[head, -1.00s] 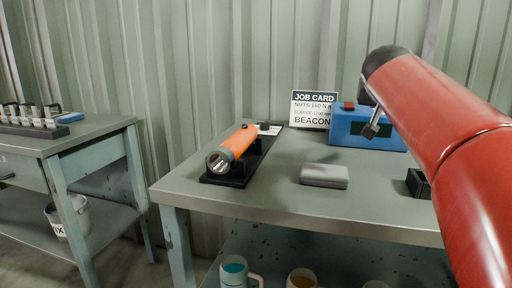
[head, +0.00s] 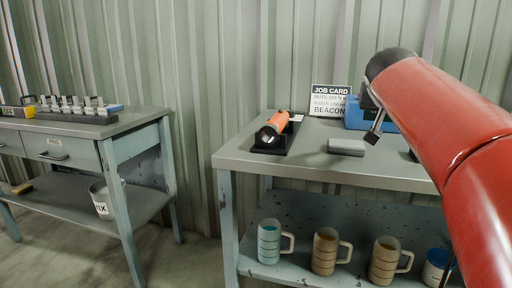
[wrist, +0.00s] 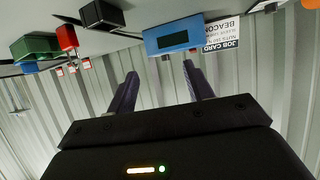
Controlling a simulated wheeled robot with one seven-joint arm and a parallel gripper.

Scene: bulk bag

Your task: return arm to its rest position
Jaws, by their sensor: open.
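My red arm (head: 440,120) is raised and bent at the right of the head view. My gripper (wrist: 160,82) shows in the wrist view with its two dark fingers apart and nothing between them. In the head view only a small part of the gripper shows below the dark arm joint, in front of the blue box (head: 356,117). The wrist view is upside down and shows the blue box (wrist: 171,38) beyond the fingers, apart from them as far as I can tell.
The right workbench (head: 310,168) carries an orange torch (head: 278,122) on a black stand, a grey case (head: 347,147) and a job card (head: 329,101). Several mugs (head: 326,251) stand on its lower shelf. A second bench (head: 140,121) is at left, with a gap between the benches.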

